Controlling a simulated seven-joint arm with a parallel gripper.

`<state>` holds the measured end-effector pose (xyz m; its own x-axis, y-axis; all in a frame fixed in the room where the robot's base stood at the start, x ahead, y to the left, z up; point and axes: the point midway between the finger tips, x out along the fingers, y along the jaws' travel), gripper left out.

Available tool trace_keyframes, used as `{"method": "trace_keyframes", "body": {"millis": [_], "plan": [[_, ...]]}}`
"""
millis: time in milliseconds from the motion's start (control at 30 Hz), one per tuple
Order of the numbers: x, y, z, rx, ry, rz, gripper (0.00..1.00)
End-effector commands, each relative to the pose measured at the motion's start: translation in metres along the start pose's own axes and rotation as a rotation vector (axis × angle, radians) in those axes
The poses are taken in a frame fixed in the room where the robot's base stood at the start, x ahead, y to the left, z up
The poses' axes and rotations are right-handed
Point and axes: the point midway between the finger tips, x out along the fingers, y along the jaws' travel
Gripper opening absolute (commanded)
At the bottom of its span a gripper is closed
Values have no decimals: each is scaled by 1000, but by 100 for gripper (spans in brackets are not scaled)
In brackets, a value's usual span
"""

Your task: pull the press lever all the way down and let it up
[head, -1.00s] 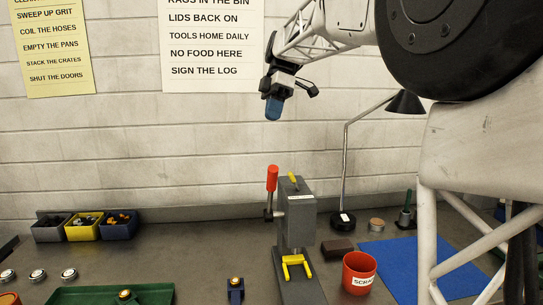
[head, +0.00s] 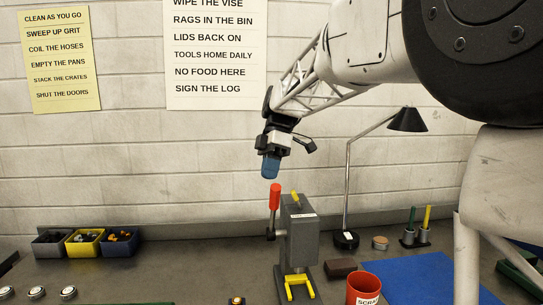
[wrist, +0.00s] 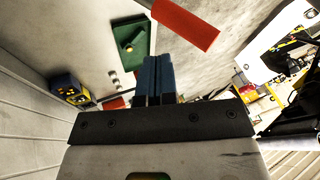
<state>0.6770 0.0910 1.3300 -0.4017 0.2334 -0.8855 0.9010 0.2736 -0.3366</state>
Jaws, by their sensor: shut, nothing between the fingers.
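The press (head: 303,236) is a grey upright block on a dark base, with a yellow fork (head: 298,284) low at its front. Its lever stands up on the left side with a red grip (head: 275,197). In the wrist view the red grip (wrist: 186,24) shows at the top, beyond the fingertips and to their right. My gripper (head: 270,167) has blue fingers pointing down, just above the top of the red grip. The fingers (wrist: 159,75) are shut together and empty. They look apart from the grip, though the exact gap is hard to tell.
A red scrap cup (head: 363,290), a brown block (head: 340,266) and a desk lamp (head: 347,239) stand right of the press. A blue mat (head: 420,280) lies farther right. Small bins (head: 84,244) sit at the back left. The bench left of the press is mostly clear.

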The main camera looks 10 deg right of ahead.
Motion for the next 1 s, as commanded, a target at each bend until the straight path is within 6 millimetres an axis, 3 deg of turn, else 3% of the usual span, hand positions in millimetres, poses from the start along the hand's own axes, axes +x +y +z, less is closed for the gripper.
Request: {"method": "trace_keyframes", "body": {"millis": [300, 1000], "plan": [[18, -21, 6, 0, 0, 2, 0], [22, -25, 6, -4, -4, 16, 0]]}}
